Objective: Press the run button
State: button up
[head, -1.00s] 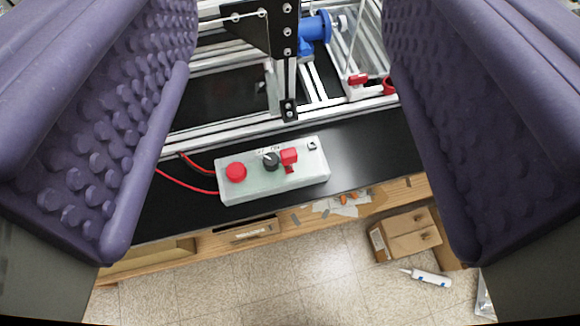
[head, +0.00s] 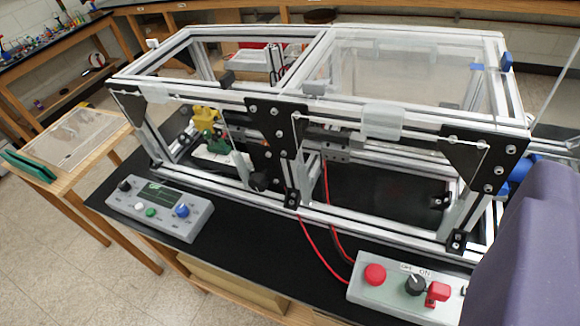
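A grey control box (head: 160,208) sits on the black bench top at the lower left. It has a small green screen (head: 159,196), a black knob (head: 125,185), a white button (head: 139,206), a green button (head: 150,212) and a blue knob (head: 182,211). I cannot read a run label on it. A second box (head: 400,298) at the lower right has a red button (head: 375,274), an OFF/ON black knob (head: 414,285) and a red switch (head: 437,292). The other finger is out of view.
An aluminium extrusion frame (head: 400,225) with clear panels stands behind both boxes. Red cables (head: 318,252) run from it to the right box. A wooden table (head: 62,185) with a green-handled item (head: 27,166) stands at the left. Floor is clear at lower left.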

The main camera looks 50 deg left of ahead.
aim_at(150, 212)
jog(key=u, duration=1.95)
